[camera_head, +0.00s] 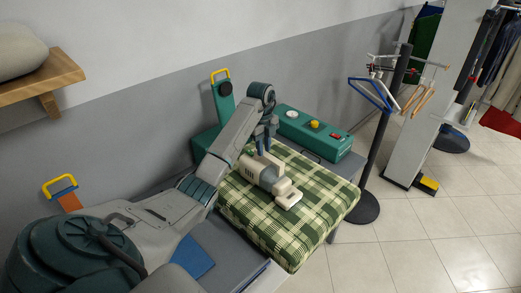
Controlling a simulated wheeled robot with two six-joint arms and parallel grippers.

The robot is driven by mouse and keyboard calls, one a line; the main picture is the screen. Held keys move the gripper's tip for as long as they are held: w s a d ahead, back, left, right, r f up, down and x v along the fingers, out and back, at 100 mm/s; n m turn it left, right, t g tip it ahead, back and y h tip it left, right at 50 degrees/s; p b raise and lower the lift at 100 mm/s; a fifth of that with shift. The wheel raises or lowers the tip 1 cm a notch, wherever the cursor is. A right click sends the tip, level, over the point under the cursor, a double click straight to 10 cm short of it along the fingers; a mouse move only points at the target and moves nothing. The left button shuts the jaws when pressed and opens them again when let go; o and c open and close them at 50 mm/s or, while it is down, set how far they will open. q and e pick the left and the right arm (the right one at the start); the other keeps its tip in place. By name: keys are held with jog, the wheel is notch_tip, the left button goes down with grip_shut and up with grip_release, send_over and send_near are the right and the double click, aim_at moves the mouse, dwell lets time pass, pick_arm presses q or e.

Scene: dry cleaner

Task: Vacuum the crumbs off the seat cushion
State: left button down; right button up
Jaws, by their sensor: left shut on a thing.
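The seat cushion (270,222) is a thick green and cream plaid block lying on a grey table. A cream and grey handheld vacuum (264,175) is over the middle of the cushion, its nozzle pointing to the lower right. My left gripper (265,146) comes down from above and is shut on the vacuum. The nozzle looks close to the cushion top; I cannot tell whether it touches. No crumbs can be made out at this size. My right gripper is not in view.
A green box (314,133) with buttons stands behind the cushion. A dark pole stand (388,130) with hangers rises to the right. A wooden shelf (40,82) is on the wall at upper left. Tiled floor (440,230) lies open at right.

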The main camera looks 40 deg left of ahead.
pick_arm(q)
jog(key=shift+w+d+r+b, duration=0.15)
jog(key=shift+w+b, duration=0.15)
jog(key=shift+w, duration=1.15)
jog(key=shift+s+p, duration=0.1)
jog(key=shift+p, duration=1.1)
jog(key=shift+s+p, duration=0.8)
jog(key=shift+s, duration=0.1)
jog(key=shift+s+a+p, duration=0.2)
jog(key=shift+s+p, duration=0.3)
jog(key=shift+s, duration=0.45)
jog(key=shift+s+f, duration=0.25)
jog(key=shift+s, duration=0.45)
jog(key=s, duration=1)
jog(key=shift+a, duration=0.4)
